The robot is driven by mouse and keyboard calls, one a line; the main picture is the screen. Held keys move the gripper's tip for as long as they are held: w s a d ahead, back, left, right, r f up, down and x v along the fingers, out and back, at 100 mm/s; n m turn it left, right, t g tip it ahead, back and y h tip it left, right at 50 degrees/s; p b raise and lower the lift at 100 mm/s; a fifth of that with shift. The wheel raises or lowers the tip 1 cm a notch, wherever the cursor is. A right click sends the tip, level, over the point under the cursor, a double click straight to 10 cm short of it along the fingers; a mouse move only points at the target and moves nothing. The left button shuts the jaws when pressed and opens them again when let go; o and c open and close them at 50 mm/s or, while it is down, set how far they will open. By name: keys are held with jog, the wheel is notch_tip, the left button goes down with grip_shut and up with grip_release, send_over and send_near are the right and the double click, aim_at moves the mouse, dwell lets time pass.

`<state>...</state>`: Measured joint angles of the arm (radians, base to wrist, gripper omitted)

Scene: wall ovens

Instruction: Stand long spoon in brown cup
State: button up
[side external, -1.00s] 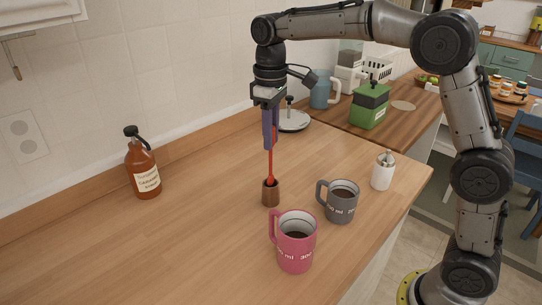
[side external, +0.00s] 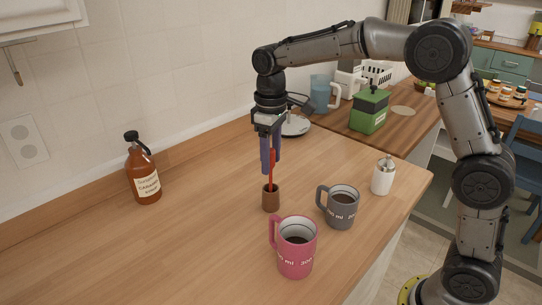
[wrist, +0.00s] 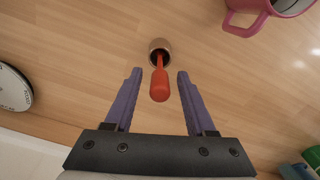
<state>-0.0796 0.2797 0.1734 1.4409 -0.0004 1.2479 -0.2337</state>
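The brown cup (side external: 271,199) stands upright on the wooden counter, left of the grey mug. The long red spoon (side external: 271,170) stands in it, its lower end inside the cup and its handle sticking up. In the wrist view the spoon's handle (wrist: 159,86) rises from the cup's opening (wrist: 158,46) toward the camera. My gripper (side external: 270,168) is above the cup with its purple fingers around the handle. In the wrist view my gripper (wrist: 156,75) is open, with a clear gap on each side of the handle. The spoon's lower end is hidden inside the cup.
A pink mug (side external: 296,256) and a grey mug (side external: 341,209) stand close in front and right of the cup. A white dispenser (side external: 383,176) is further right, and a brown bottle (side external: 144,172) stands left. The counter's left middle is clear.

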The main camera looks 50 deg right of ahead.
notch_tip(320, 180, up, 12)
jog(key=shift+f, duration=0.2)
jog(key=shift+r, duration=0.4)
jog(key=s+d+m+t, duration=0.2)
jog(key=s+d+t, duration=0.1)
jog(key=s, duration=1.3)
jog(key=s+f+m+t, duration=0.1)
jog(key=s+f+t, duration=0.1)
jog(key=s+f, duration=0.7)
jog(key=s, duration=0.2)
jog(key=shift+s+d+f+m+t, duration=0.25)
jog(key=shift+s+f+m+t, duration=0.05)
jog(key=shift+s+f, duration=0.1)
